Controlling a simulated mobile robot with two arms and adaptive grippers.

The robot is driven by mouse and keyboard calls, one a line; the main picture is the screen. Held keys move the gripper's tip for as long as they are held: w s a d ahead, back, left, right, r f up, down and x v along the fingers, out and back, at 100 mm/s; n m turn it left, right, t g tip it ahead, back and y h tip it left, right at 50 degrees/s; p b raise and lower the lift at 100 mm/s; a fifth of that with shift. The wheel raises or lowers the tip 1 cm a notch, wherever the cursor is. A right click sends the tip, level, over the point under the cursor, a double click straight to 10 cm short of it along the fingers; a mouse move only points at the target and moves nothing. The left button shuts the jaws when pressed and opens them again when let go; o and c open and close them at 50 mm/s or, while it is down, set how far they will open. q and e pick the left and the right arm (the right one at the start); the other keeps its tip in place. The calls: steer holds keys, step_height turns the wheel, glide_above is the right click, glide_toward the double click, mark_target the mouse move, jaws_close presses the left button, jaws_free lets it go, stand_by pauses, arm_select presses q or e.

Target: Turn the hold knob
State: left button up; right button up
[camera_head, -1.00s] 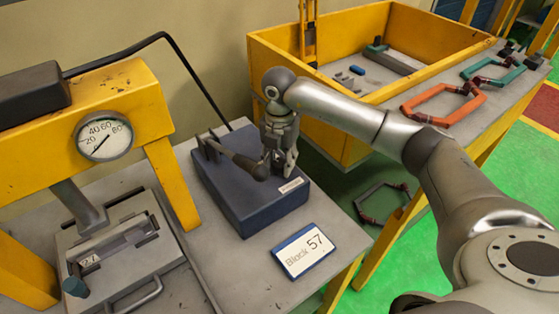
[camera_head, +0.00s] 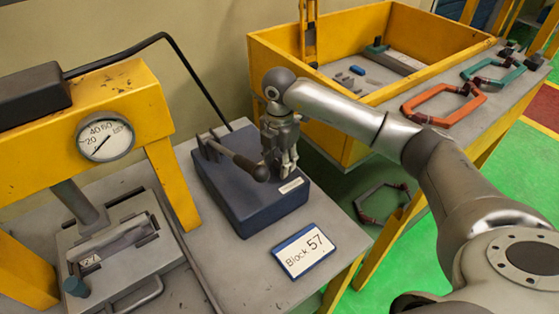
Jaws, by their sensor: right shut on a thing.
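A dark blue control box (camera_head: 230,212) sits on the grey table at the left. A lever (camera_head: 243,161) with a dark ball end lies across its top, pointing toward the lower right. My right gripper (camera_head: 283,168) points down at the box top, just right of the ball end. It is shut on a small part there, which I take to be the hold knob; its fingers hide that part. My left gripper is not in view.
A yellow press frame with a dial gauge (camera_head: 105,137) stands left of the box. A yellow-walled bin (camera_head: 345,141) and orange (camera_head: 442,103) and green frames are at the right.

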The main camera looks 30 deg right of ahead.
mark_target(280, 163)
steer(key=o, duration=0.8)
steer(key=shift+w+r, duration=0.15)
steer(key=shift+o, duration=1)
step_height(280, 163, up, 12)
